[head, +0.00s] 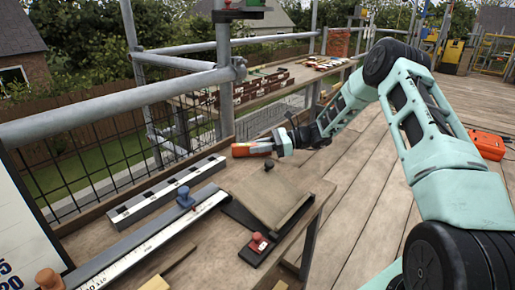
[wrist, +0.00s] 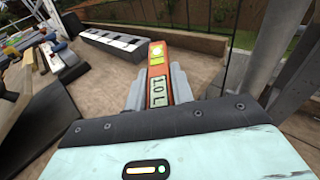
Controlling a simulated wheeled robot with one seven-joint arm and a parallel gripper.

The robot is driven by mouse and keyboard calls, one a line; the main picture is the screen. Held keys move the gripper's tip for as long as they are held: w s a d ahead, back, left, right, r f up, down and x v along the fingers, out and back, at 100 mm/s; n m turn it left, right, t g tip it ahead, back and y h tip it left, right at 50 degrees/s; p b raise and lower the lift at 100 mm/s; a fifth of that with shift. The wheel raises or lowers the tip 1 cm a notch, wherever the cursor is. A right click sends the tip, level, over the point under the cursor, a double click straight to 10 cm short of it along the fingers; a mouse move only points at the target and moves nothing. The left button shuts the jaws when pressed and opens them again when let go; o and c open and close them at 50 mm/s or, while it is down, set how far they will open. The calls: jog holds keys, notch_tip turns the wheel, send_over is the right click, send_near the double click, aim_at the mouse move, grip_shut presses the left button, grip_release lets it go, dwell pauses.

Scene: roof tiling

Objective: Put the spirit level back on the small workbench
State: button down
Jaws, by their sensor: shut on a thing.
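The spirit level (wrist: 157,62) is an orange bar with yellow-green vials and a dark-lettered label. My gripper (wrist: 158,88) is shut on it, one grey finger on each side, and the level points away from the wrist. In the head view the level (head: 251,149) shows as a short orange piece left of my gripper (head: 279,145), near the far right corner of the near wooden workbench (head: 232,176). Its far part looks over the bench top in the wrist view. I cannot tell whether it touches the top.
On the bench lie a grey slotted bar (head: 165,190), a long white rule (head: 150,243) with a blue knob (head: 185,197), a wooden board (head: 268,196) and a red-knobbed tool (head: 258,243). Metal railing (head: 120,103) runs along the far side. Orange case (head: 487,144) stands on decking at right.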

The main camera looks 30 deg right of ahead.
jog(key=shift+f, duration=0.15)
jog(key=c, duration=1.2)
grip_release()
jog(key=shift+d, duration=0.15)
jog(key=v, duration=1.1)
jog(key=shift+s+d, duration=0.15)
jog(key=shift+d, duration=0.2)
